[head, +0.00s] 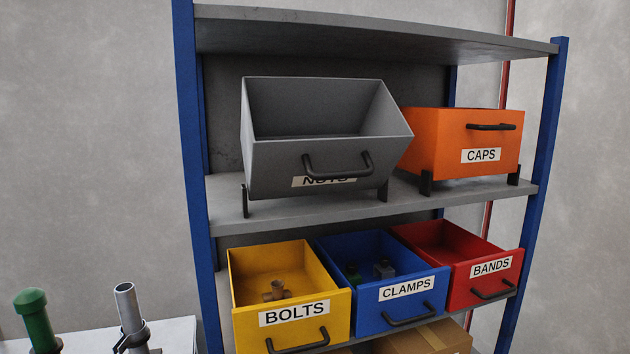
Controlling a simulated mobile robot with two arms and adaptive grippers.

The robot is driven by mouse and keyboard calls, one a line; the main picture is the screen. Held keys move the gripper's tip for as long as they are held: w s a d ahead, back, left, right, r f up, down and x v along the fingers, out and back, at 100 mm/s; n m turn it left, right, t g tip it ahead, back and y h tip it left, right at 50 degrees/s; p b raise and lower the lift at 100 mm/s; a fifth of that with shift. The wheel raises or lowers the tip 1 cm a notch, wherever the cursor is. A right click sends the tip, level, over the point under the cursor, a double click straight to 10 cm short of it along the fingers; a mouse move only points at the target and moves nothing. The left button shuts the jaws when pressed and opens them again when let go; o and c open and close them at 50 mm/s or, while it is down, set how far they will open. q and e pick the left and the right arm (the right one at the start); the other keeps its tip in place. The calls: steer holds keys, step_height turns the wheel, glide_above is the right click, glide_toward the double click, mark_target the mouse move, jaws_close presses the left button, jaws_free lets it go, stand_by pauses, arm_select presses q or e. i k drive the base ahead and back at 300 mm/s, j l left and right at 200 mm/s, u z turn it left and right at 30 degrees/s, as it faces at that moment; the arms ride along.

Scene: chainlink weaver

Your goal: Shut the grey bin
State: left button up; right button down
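The grey bin (277,159) stands on the middle shelf at the left, on dark feet. It is tipped forward and open, with its hollow inside showing. Its front carries a dark handle (338,167) that partly covers a white label, which seems to read NUTS. The inside that shows looks empty; the lowest part is hidden behind the front wall. Neither of my grippers is in view.
An orange CAPS bin (448,145) stands upright right of the grey bin, close to it. Below are the open yellow BOLTS bin (245,330), blue CLAMPS bin (366,318) and red BANDS bin (462,290). Blue posts (190,130) frame the shelves. A pale table (178,335) is at lower left.

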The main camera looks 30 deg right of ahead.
mark_target(301, 136)
steer(key=l+z, duration=0.2)
steer(key=z, duration=0.75)
